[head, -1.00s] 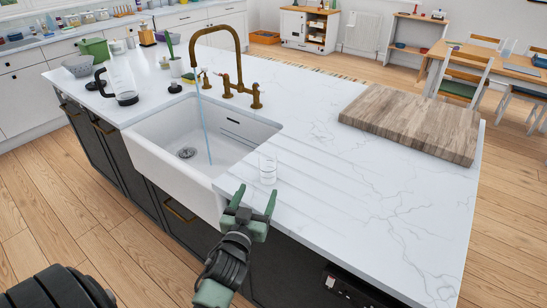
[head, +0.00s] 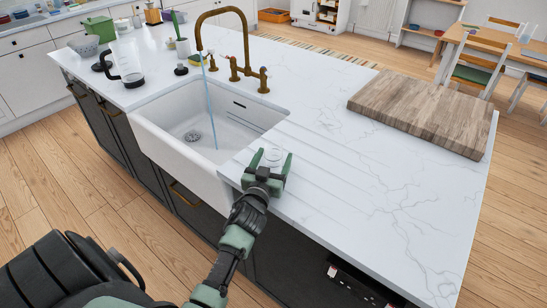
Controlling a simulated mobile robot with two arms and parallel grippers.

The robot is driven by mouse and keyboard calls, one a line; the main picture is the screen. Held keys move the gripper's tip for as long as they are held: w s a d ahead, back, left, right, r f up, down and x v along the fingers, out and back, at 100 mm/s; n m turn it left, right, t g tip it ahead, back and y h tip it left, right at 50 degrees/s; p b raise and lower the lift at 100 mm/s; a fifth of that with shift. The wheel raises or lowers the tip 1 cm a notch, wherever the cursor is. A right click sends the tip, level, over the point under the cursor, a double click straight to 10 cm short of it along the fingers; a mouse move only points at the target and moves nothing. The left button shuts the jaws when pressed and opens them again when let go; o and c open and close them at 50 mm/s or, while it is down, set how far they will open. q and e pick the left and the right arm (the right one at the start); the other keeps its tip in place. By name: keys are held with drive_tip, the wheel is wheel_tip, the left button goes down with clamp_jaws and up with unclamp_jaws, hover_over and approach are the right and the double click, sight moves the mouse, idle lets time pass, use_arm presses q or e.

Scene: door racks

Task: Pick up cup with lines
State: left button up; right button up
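The cup (head: 273,155), small and clear, stands on the white counter just right of the sink's front corner. It is mostly hidden behind my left gripper, so its lines cannot be made out. My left gripper (head: 270,161) is open, with one green finger on each side of the cup. I cannot tell whether the fingers touch it. My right gripper is not in view.
The white sink (head: 170,165) lies to the left, with water running from the brass faucet (head: 222,40). A wooden board (head: 425,112) lies at the counter's right. A glass jug (head: 128,65) stands at the far left. The counter between cup and board is clear.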

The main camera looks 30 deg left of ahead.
use_arm(q)
drive_tip(key=c, duration=1.4)
drive_tip(key=shift+c, duration=0.2)
